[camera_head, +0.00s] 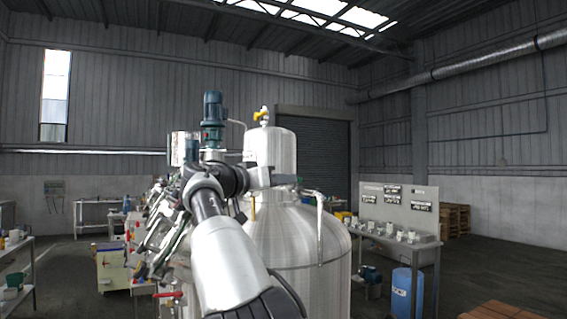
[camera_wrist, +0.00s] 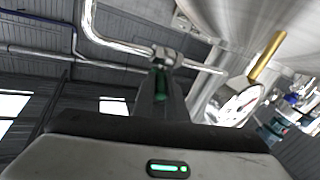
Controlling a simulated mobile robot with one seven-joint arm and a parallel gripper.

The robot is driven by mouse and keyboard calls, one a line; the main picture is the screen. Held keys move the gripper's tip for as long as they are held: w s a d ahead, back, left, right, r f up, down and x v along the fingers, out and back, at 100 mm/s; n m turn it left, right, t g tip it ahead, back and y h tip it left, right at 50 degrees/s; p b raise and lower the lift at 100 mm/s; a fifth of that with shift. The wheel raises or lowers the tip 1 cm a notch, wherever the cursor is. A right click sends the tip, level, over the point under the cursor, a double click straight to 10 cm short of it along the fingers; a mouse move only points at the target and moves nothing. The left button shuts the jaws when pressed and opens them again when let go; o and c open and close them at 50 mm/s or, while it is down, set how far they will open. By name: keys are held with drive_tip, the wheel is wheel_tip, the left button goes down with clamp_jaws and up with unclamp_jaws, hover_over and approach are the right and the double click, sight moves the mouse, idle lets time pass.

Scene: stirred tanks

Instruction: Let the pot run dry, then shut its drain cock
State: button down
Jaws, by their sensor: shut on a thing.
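A large steel tank (camera_head: 300,240) with a domed top stands in front of me; I cannot tell for sure that it is the pot. A smaller steel vessel (camera_head: 271,150) with a yellow-handled valve (camera_head: 261,115) rises above it. My gripper (camera_head: 284,178) reaches in front of the smaller vessel. In the wrist view my gripper (camera_wrist: 161,75) is shut at a small steel cross-shaped fitting (camera_wrist: 166,57) beside a bent steel pipe (camera_wrist: 103,35). The fingers partly hide what they hold. No liquid or flow shows, and I cannot make out the drain cock for certain.
A down-pipe (camera_head: 320,230) hangs on the tank's right. A red lever (camera_head: 168,295) shows low left. A bench (camera_head: 410,240) and a blue drum (camera_head: 407,290) stand right, with open floor beyond.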

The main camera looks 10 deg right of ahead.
drive_tip(key=shift+w+a+r+m+g+h+p, duration=0.1)
drive_tip(key=shift+w+a+m+g+h+p, duration=0.15)
drive_tip(key=shift+m+g+h+p, duration=0.75)
drive_tip(key=shift+y+p, duration=0.3)
drive_tip(key=shift+p, duration=0.1)
drive_tip(key=c, duration=1.8)
unclamp_jaws()
drive_tip(key=shift+o, duration=0.2)
drive_tip(key=b+v, duration=0.1)
drive_tip(key=v, duration=1.6)
drive_tip(key=shift+s+f, duration=0.25)
drive_tip(key=shift+c, duration=0.4)
